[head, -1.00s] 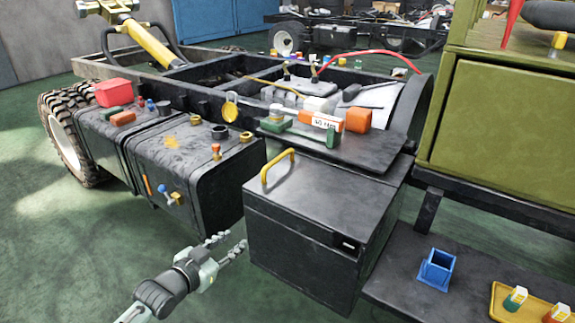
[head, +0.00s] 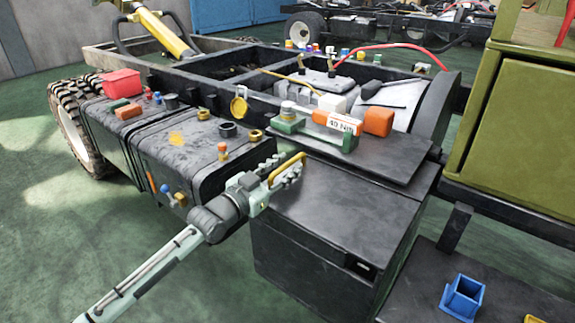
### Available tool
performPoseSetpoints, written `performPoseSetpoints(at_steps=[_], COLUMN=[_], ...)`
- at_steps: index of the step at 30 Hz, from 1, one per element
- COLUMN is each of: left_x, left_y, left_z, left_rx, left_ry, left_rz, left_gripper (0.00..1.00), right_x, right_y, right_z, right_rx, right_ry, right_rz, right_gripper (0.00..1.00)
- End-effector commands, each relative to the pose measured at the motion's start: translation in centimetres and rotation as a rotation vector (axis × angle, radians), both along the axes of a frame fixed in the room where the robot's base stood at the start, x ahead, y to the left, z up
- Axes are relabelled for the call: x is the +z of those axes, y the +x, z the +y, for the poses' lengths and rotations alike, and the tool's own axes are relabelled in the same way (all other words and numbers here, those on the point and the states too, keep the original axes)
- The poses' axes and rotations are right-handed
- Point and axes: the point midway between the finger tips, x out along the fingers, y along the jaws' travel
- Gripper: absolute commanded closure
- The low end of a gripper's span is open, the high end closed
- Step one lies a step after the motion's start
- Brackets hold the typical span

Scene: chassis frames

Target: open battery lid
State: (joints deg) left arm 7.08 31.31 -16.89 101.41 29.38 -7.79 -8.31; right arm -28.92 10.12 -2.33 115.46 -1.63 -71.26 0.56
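The battery box (head: 310,262) is a dark box on the chassis side, and its flat black lid (head: 345,208) lies closed on it. A yellow bar handle (head: 289,167) stands at the lid's left edge. My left gripper (head: 284,168) reaches in from the lower left and is at this handle. Its two grey fingers are apart, one on the far side and one on the near side of the yellow bar. I cannot tell whether they touch it. A dark latch (head: 360,266) sits on the box's front face. My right gripper is not in view.
A black shelf (head: 390,160) behind the lid carries an orange-and-white torque tool (head: 340,122) and a green piece (head: 287,126). Black tanks (head: 190,155) with caps stand left of the box. A blue holder (head: 462,297) is at lower right. Green floor is clear in front.

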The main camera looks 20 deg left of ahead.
Motion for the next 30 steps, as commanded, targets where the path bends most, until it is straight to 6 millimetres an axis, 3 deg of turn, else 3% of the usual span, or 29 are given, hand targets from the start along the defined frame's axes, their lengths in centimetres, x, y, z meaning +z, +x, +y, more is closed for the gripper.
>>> performPoseSetpoints(at_steps=[11, 19, 30], left_x=[-0.04, -0.03, -0.02], left_y=[0.82, 0.80, 0.81], left_z=[-0.31, -0.31, -0.30], left_rx=[-0.001, 0.000, 0.000], left_ry=[0.001, 0.001, 0.001], left_rz=[0.001, 0.001, 0.001], left_gripper=[0.68, 1.00, 1.00], right_x=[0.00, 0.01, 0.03], right_y=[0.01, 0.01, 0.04], right_z=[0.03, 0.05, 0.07], right_rx=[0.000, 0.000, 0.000], right_ry=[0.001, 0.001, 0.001], right_rz=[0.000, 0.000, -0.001], right_gripper=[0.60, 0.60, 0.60])
